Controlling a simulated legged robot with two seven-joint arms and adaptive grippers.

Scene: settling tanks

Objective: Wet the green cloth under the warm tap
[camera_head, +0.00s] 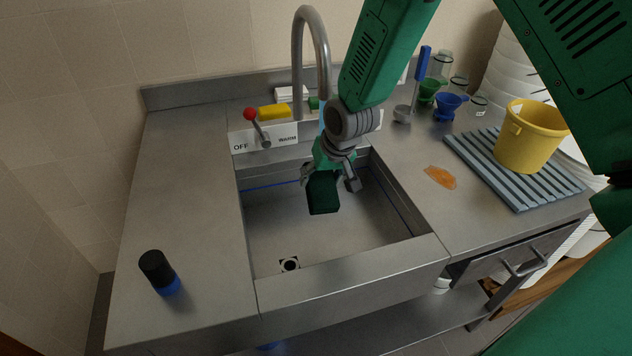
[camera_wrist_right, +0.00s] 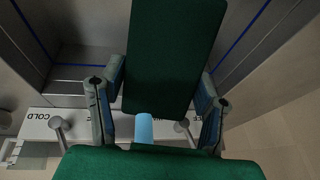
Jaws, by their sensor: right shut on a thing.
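My right gripper (camera_head: 332,182) is shut on the dark green cloth (camera_head: 322,194), which hangs over the sink basin (camera_head: 345,231). The cloth (camera_wrist_right: 172,55) also shows between the fingers in the wrist view. The grey curved tap (camera_head: 297,55) stands behind the basin, its outlet partly covered by my arm. A light blue column (camera_wrist_right: 144,128) shows by the cloth; it looks like running water, but I cannot tell whether it touches the cloth. The red-knobbed lever (camera_head: 257,128) leans left, between the labels OFF and WARM. My left gripper is out of view.
A yellow sponge (camera_head: 274,112) lies behind the lever. An orange piece (camera_head: 440,177) lies right of the basin. A yellow bucket (camera_head: 528,137) stands on a blue-grey rack (camera_head: 487,174). The left counter is mostly clear.

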